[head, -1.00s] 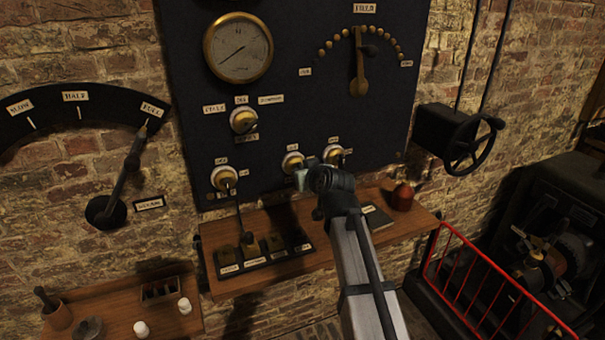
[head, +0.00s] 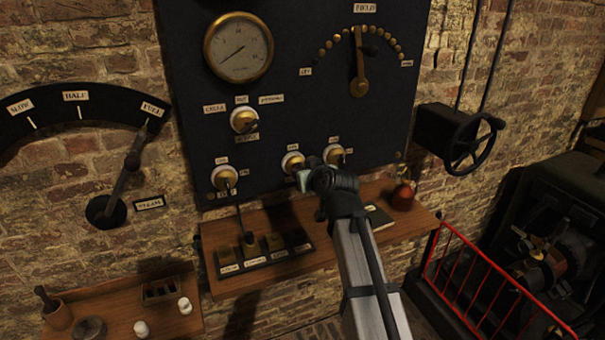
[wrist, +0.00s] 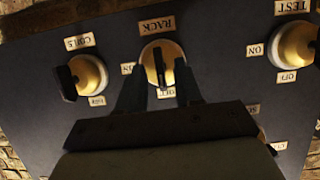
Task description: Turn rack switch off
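The rack switch, a brass-ringed round knob with a dark grip bar, is the middle one of the lower row on the dark panel in the head view (head: 292,160). In the wrist view the rack switch (wrist: 163,60) is near the top centre, with upside-down labels. Its bar stands about vertical, in line with the OFF label (wrist: 166,92); the ON label (wrist: 127,68) is on the left. My gripper (wrist: 160,80) is open, one finger on each side of the bar; contact cannot be told. In the head view my gripper (head: 304,180) is just below the switch.
The coils switch (wrist: 88,74) and test switch (wrist: 296,45) flank the rack switch. A wooden shelf (head: 330,240) below bears a red-brown flask (head: 402,196). A handwheel (head: 470,145) and red railing (head: 480,275) are at right.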

